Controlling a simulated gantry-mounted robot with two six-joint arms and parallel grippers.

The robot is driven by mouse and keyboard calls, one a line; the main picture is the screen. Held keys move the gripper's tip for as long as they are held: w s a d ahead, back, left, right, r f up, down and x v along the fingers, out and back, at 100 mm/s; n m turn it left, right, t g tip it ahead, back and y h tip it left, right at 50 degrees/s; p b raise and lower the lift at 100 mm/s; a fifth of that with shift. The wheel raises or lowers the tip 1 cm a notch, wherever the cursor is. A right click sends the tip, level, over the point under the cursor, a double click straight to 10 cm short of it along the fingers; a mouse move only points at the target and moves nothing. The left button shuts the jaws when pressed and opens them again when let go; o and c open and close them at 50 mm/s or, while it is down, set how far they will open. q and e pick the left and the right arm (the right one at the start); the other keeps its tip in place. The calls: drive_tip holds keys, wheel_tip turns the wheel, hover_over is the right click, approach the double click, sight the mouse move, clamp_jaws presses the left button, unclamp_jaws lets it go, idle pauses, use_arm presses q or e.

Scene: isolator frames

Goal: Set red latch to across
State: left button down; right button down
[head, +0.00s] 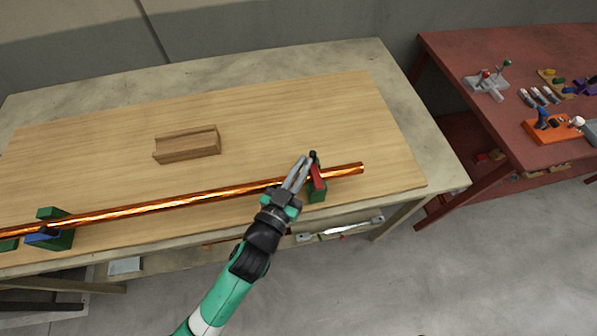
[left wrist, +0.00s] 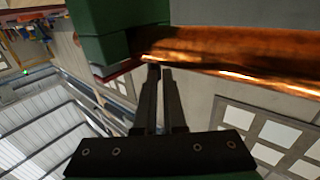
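The red latch (head: 317,177) is on the right green bracket (head: 318,195), over the copper pipe (head: 200,197) near its right end. A black knob (head: 313,154) sits at the latch's far end. In the head view the latch runs roughly crosswise to the pipe. My left gripper (head: 306,158) is just left of the latch, its fingertips close together with nothing seen between them. In the left wrist view the fingertips (left wrist: 160,67) are beside the pipe (left wrist: 225,58) and green bracket (left wrist: 105,28), with a red edge (left wrist: 122,70) showing. Contact is unclear. My right gripper is out of view.
A second green bracket (head: 60,235) with a blue part (head: 42,239) holds the pipe at left. A grooved wooden block (head: 187,145) lies behind the pipe on the wooden board (head: 290,120). A red table (head: 470,60) with tools stands at right.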

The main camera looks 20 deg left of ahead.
use_arm(q)
drive_tip(key=shift+a, duration=0.1)
idle(0.3)
drive_tip(key=shift+s+a+p, duration=0.15)
drive_tip(key=shift+s+p, duration=0.15)
drive_tip(key=shift+s, duration=0.15)
drive_tip(key=s+a+p, duration=0.1)
drive_tip(key=s+a, duration=0.2)
drive_tip(key=s, duration=0.9)
drive_tip(key=shift+s+a+p, duration=0.25)
drive_tip(key=shift+p, duration=0.05)
